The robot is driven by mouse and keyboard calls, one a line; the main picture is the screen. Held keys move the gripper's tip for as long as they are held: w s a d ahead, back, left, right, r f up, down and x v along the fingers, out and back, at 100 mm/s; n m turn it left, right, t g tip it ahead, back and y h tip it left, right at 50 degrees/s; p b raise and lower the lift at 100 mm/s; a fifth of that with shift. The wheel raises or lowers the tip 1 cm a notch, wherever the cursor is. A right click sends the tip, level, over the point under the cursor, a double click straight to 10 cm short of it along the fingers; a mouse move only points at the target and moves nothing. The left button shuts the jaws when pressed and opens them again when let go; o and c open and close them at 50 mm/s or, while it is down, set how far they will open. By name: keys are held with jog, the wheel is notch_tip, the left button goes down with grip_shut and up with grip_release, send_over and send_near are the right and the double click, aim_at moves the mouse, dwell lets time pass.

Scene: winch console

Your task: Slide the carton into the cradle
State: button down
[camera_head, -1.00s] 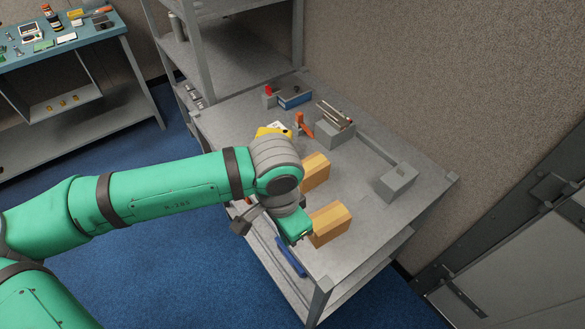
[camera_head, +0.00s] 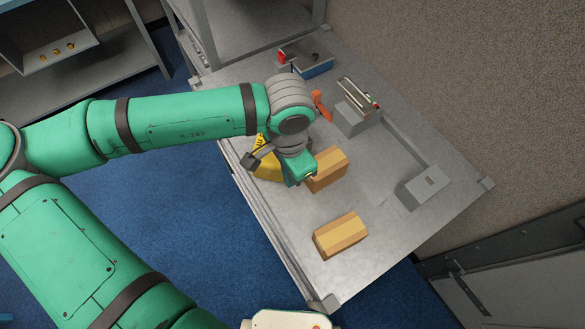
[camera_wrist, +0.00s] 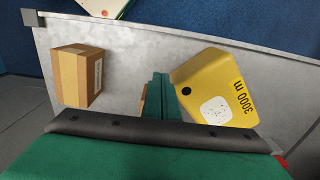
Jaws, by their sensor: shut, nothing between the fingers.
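Two tan cartons with lengthwise tape lie on the grey bench top. The farther carton (camera_head: 327,168) is at my gripper; the nearer carton (camera_head: 340,236) lies apart, toward the front corner. The nearer one shows a white label in the wrist view (camera_wrist: 80,76). My gripper (camera_head: 308,173) is shut and empty, close to the farther carton's left side; I cannot tell if they touch. In the wrist view the shut fingers (camera_wrist: 160,95) hide most of that carton (camera_wrist: 143,98). A grey block (camera_head: 427,186) and a rail to its upper left may be the cradle; this is uncertain.
A yellow case marked 3000 m (camera_wrist: 215,88) stands just beside my fingers. An orange lever (camera_head: 322,106), a grey block with metal rods (camera_head: 355,110) and a blue tray (camera_head: 308,60) are farther back. The bench between the cartons and right block is clear.

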aim_at(324, 170)
notch_tip(324, 170, down, 7)
jog(key=shift+r, duration=0.15)
jog(key=shift+w+d+f, duration=0.2)
jog(key=shift+w+d, duration=0.2)
jog(key=shift+d, duration=0.15)
jog(key=shift+w+d+f, duration=0.15)
jog(key=shift+w+d, duration=0.25)
jog(key=shift+d, duration=0.15)
jog(key=shift+w+d, duration=0.5)
jog(key=shift+d, duration=0.1)
jog(key=shift+a, duration=0.1)
jog(key=shift+s, duration=0.2)
jog(key=shift+w, duration=0.1)
